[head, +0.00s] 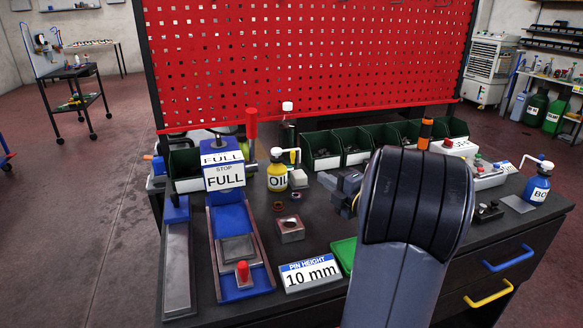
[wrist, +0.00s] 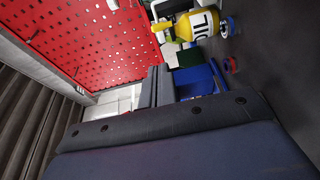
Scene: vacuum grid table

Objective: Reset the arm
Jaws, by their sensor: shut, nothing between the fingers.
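My arm rises in front of the table in the head view. My gripper shows beside it, partly hidden behind the arm, above the table near the bins. In the wrist view my gripper (wrist: 158,70) shows as two grey fingers close together, shut and empty. The yellow oil bottle (head: 277,175) stands left of my gripper in the head view. It also shows sideways in the wrist view (wrist: 196,25). My gripper appears apart from the things on the table.
The PIN HEIGHT sign (head: 308,273) lies at the front. Green bins (head: 321,150) line the back below the red pegboard (head: 300,60). A blue bottle (head: 537,190) stands at right.

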